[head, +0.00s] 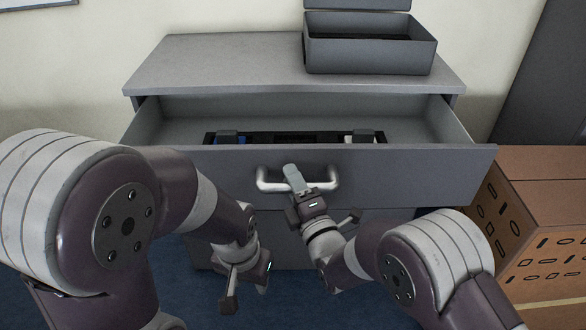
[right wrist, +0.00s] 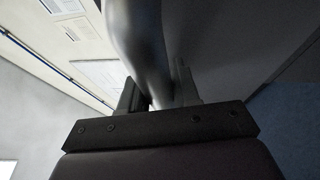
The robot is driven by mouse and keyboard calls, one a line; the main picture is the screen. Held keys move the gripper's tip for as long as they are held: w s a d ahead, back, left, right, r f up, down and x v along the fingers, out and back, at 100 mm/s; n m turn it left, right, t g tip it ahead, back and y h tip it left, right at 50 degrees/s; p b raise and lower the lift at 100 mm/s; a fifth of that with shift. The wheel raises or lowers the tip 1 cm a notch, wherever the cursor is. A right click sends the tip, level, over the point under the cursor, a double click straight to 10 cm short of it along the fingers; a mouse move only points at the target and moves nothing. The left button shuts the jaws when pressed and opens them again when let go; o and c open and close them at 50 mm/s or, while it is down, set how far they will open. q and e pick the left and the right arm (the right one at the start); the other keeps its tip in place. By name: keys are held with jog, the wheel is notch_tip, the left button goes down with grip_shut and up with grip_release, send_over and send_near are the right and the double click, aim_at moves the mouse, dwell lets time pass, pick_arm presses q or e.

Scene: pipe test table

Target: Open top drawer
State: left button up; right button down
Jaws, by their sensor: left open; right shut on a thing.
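The top drawer (head: 400,172) of the grey cabinet is pulled out, and its inside shows. A silver bar handle (head: 270,186) is on the middle of its front. My right gripper (head: 297,183) is shut on the handle. In the right wrist view the handle (right wrist: 140,40) passes between the two fingers (right wrist: 155,95). My left gripper (head: 230,290) is open and empty, low in front of the cabinet and apart from the drawer. A dark tray (head: 290,138) with a few items lies inside the drawer, partly hidden by the drawer front.
A grey open box (head: 370,55) stands on the cabinet top (head: 220,65) at the right. A brown box with slots (head: 535,215) stands to the right of the cabinet, close to the drawer's right end. Blue floor (head: 190,290) lies below.

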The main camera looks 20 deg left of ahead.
pick_arm(q)
jog(key=shift+s+d+r, duration=0.15)
jog(key=shift+s+r, duration=0.05)
jog(key=shift+s, duration=0.2)
pick_arm(e)
jog(key=shift+s+d, duration=0.25)
jog(key=shift+s, duration=0.6)
jog(key=shift+s+d, duration=0.2)
jog(key=shift+s, duration=0.6)
jog(key=shift+s+d, duration=0.25)
jog(key=shift+s, duration=0.6)
jog(key=c, duration=0.9)
grip_release()
pick_arm(q)
jog(key=shift+r+p, duration=0.45)
jog(key=shift+p, duration=0.15)
pick_arm(e)
jog(key=v, duration=1.2)
jog(key=shift+s+d, duration=0.25)
jog(key=shift+f, duration=0.15)
